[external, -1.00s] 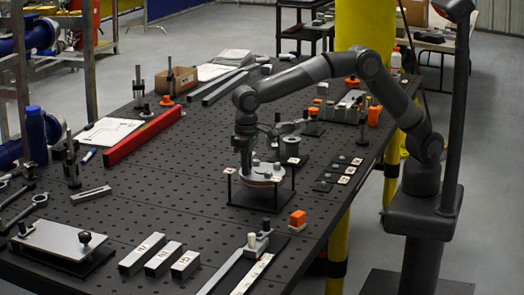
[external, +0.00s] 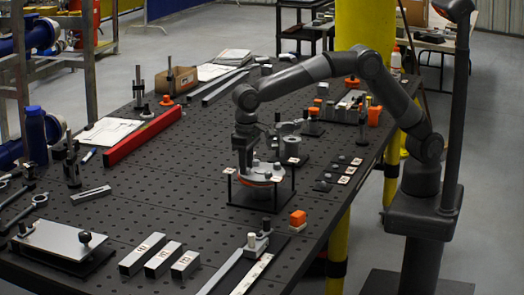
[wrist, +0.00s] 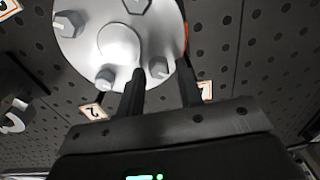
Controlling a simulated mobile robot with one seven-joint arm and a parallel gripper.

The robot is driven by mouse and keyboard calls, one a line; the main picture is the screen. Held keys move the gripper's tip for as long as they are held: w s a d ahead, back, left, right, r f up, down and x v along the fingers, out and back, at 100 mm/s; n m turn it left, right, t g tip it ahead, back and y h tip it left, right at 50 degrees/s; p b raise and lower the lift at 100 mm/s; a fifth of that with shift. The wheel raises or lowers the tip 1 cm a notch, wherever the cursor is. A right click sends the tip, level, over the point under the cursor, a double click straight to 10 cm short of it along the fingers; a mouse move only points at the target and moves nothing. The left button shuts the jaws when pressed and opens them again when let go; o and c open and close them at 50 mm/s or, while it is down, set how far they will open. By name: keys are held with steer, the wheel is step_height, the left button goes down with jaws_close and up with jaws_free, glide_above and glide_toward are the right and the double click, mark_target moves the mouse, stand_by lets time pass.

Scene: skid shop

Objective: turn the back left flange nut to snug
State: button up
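A round grey flange (external: 262,172) with an orange-red rim stands on a black frame (external: 258,203) on the bench. The wrist view shows the flange face (wrist: 85,45) with a raised hub and several hex nuts around it. One nut (wrist: 158,68) lies between the tips of my gripper (wrist: 160,75); gaps show beside it, so the fingers look open. Another nut (wrist: 105,76) is just left of the left finger. In the external view my gripper (external: 245,165) points down at the flange's left side. I cannot tell which nut is the back left one.
The perforated bench (external: 150,205) has a red bar (external: 145,137) at left and several metal blocks (external: 158,256) in front. An orange block (external: 298,217) stands right of the frame. Small parts with white tags (external: 344,179) lie at right.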

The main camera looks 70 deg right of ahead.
steer(key=shift+o, duration=0.8)
steer(key=shift+f, duration=0.15)
step_height(320, 180, up, 11)
